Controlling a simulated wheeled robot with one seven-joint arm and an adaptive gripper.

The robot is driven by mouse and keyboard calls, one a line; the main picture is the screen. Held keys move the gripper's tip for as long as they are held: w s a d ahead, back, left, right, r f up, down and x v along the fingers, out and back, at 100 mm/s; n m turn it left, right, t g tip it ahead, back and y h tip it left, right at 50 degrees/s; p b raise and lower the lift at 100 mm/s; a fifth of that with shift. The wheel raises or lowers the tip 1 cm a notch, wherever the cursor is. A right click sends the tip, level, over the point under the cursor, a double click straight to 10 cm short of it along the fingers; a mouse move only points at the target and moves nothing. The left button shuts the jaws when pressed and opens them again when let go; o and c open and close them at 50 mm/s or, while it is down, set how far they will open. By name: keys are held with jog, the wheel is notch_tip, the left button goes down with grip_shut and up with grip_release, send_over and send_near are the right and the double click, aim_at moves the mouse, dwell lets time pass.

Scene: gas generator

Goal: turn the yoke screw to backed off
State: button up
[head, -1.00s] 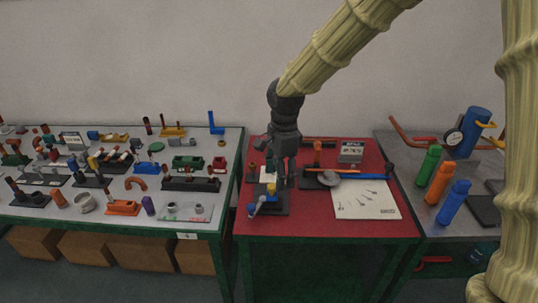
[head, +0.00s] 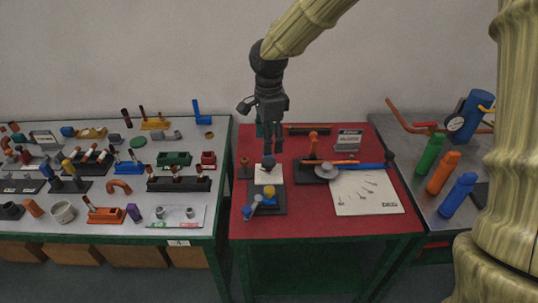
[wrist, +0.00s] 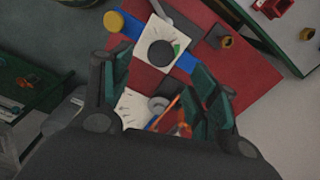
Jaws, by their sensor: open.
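A small fixture on a black base (head: 262,206) stands at the left of the red table. In the wrist view the dark knob (wrist: 161,53) is round, over the white plate with a green mark. My gripper (head: 272,150) is open and empty, pointing down above the dark knob; its fingers also show in the wrist view (wrist: 160,66).
A brass-coloured fitting (head: 245,166) stands left of the plate.

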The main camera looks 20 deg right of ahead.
aim_at(269, 161)
jog(key=shift+f+p, duration=0.75)
jog(key=shift+f, duration=3)
jog(key=shift+w, duration=0.1)
jog(key=c, duration=1)
